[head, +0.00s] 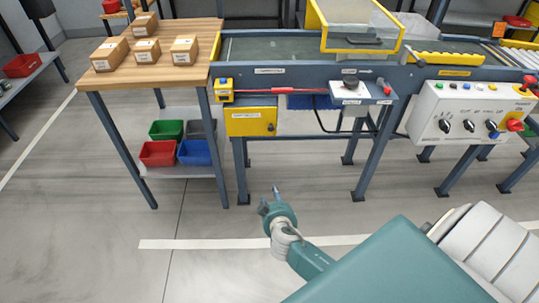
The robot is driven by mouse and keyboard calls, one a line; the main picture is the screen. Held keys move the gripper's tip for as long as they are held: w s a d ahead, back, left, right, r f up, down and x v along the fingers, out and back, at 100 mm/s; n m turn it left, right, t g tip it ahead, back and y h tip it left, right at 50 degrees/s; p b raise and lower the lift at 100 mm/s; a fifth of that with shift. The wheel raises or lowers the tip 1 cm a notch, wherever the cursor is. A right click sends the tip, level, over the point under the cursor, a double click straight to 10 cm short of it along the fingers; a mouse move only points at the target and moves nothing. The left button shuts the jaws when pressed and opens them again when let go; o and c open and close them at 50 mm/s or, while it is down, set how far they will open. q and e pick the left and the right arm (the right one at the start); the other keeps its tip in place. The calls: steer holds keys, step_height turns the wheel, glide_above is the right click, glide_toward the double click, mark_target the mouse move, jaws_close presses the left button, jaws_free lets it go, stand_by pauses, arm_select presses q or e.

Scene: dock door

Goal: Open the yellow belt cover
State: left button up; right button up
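The yellow belt cover (352,25) is a yellow frame with clear panels. It stands over the conveyor belt (270,48) at the top of the head view, and its top is cut off by the picture edge. A dark handle (366,41) shows low on its front side. How far the cover is open or shut is hard to tell. My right gripper (270,197) is over the floor in front of the conveyor, well below and left of the cover. Its fingers look apart, with nothing between them. My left gripper is not in view.
A wooden table (105,78) with several cardboard boxes adjoins the conveyor's left end; coloured bins sit below. A yellow box (250,121), a small panel (362,92) and a white control box (470,112) with knobs front the conveyor. The floor before it is clear.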

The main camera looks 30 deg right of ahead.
steer(key=w+d+r+m+t+h+b, duration=0.2)
steer(key=w+d+r+t+b, duration=0.1)
steer(key=w+r+b, duration=0.3)
steer(key=m+t+h+b, duration=0.2)
steer(key=m, duration=0.1)
glide_toward(271, 130)
steer(key=shift+n, duration=0.3)
steer(key=x, duration=0.8)
steer(key=shift+w+d, duration=0.25)
steer(key=shift+w, duration=0.2)
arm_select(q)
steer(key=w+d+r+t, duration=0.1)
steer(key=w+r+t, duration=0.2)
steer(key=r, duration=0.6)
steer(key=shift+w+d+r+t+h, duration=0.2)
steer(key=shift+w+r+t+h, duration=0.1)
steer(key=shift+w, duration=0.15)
arm_select(e)
jaws_close()
